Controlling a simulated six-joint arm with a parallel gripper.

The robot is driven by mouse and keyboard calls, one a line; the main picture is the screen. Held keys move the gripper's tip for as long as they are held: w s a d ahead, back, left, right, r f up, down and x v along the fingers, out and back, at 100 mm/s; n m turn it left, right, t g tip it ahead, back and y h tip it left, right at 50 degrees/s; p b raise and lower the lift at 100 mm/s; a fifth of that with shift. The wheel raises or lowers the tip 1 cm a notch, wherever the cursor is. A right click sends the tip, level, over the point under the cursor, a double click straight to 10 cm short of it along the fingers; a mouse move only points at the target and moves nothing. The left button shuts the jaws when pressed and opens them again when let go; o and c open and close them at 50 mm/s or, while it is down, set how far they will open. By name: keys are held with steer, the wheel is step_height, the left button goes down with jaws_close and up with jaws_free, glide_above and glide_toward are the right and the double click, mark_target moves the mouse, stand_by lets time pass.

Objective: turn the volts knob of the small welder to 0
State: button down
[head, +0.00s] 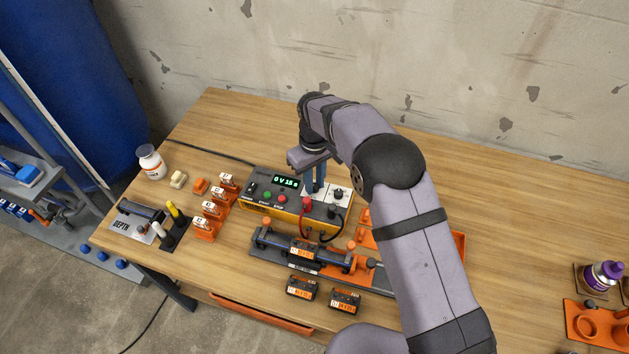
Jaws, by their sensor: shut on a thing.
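The small welder (258,206) is a yellow box with a dark top panel on the wooden table. Its lit green display (286,183) appears to read 0 V and 15 s. Green and red buttons sit in front of the display. My gripper (314,190) points down over the welder's top, right of the display. Its fingers are shut on a knob there, which the fingers hide; I take it to be the volts knob. A second black knob (338,193) on a white plate shows just to the right. The hidden knob's pointer cannot be seen.
Red and black leads (307,205) rise at the welder's front right. A clamp fixture with a pipe (290,243) lies in front. Orange numbered holders (208,222), pens (174,220) and a white bottle (151,162) stand left. Table behind the welder is clear.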

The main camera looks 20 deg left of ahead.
mark_target(315, 185)
steer(key=c, duration=1.6)
jaws_free()
steer(key=shift+r+b, duration=1)
steer(key=shift+r, duration=2.7)
